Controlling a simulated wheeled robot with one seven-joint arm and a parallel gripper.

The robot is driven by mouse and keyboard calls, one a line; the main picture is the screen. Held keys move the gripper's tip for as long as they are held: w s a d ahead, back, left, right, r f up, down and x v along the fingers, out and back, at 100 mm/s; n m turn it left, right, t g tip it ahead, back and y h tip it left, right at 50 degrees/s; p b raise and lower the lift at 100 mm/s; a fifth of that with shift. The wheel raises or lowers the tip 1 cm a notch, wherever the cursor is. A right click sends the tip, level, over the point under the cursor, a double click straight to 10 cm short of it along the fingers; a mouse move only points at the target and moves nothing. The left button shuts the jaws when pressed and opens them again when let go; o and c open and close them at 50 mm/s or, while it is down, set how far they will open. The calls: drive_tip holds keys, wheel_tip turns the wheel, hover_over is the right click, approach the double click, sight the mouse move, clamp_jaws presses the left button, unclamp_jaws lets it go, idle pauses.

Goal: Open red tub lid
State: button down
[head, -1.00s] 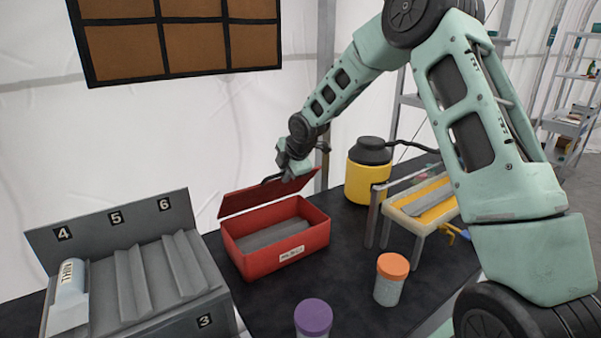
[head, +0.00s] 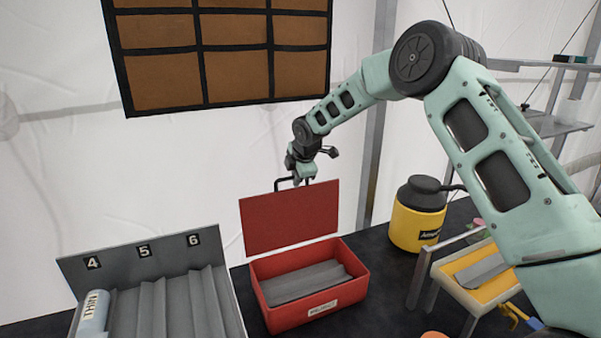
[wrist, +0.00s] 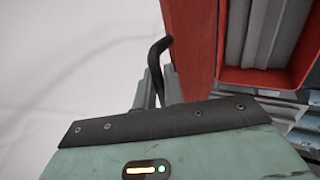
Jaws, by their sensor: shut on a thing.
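The red tub (head: 312,312) stands on the black table with a white label on its front and grey ridged slats inside. Its red lid (head: 290,218) is raised, standing near upright at the tub's back edge. My gripper (head: 297,183) is at the top of the lid, shut on the black lid handle (head: 282,184). In the wrist view the handle (wrist: 155,68) runs between the fingers (wrist: 158,92), beside the red lid (wrist: 190,45). The tub's inside (wrist: 268,35) shows at upper right there.
A grey slotted rack (head: 165,300), numbered 4, 5 and 6, holds a labelled cylinder (head: 93,315) left of the tub. A yellow jug (head: 415,222) with a black top and a yellow-lined tray (head: 447,280) stand to the right. A brown panelled board (head: 218,55) hangs behind.

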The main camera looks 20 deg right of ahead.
drive_tip(key=shift+w+f+g+p, duration=0.15)
drive_tip(key=shift+w+g+p, duration=0.25)
drive_tip(key=shift+w, duration=0.2)
drive_tip(key=shift+f, duration=0.1)
drive_tip(key=c, duration=1.6)
unclamp_jaws()
drive_tip(key=shift+s, duration=0.1)
drive_tip(key=shift+f, duration=0.1)
drive_tip(key=b+v, duration=0.6)
drive_tip(key=v, duration=1.2)
drive_tip(key=shift+b, duration=0.35)
